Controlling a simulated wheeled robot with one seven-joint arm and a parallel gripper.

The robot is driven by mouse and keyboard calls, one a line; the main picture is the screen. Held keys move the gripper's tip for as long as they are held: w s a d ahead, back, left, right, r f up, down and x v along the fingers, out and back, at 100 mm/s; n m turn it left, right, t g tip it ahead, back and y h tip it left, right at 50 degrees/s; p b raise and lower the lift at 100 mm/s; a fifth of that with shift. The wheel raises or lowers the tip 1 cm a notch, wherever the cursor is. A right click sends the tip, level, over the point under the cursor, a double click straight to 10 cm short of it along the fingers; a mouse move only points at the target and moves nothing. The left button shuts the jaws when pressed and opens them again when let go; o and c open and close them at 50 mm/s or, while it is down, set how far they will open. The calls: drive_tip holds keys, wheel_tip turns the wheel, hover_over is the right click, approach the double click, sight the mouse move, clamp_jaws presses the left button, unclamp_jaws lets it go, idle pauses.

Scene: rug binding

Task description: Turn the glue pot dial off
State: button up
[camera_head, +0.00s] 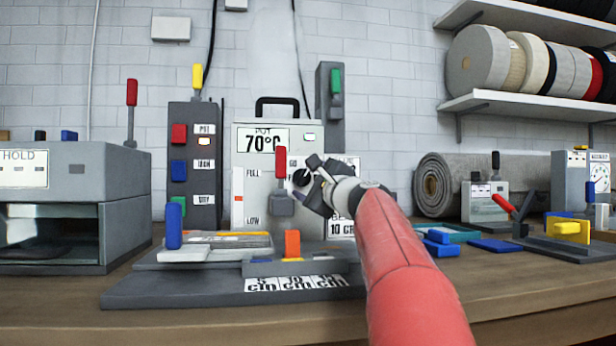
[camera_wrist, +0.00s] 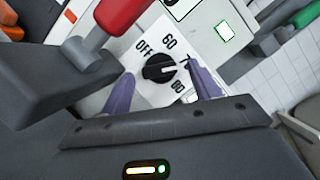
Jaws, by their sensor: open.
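The glue pot (camera_head: 253,138) is a pale box against the wall, with a "70°C" display and a FULL-to-LOW gauge. Its black dial (camera_head: 301,177) is on the front, partly hidden by my gripper (camera_head: 316,182). In the wrist view, the dial (camera_wrist: 158,68) sits on a white plate marked OFF, 60 and 80. Its white pointer line faces right, between 60 and 80, away from OFF. My gripper (camera_wrist: 159,80) is open, with one finger on either side of the dial. I cannot tell whether either finger touches it.
A red-handled lever (camera_head: 281,180) stands just left of the dial; its red handle (camera_wrist: 120,14) is close in the wrist view. A dark switch panel (camera_head: 191,185) stands left of the pot. A grey post with a green handle (camera_head: 336,82) rises behind it.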

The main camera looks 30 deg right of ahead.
drive_tip(key=shift+w, duration=0.3)
drive_tip(key=c, duration=1)
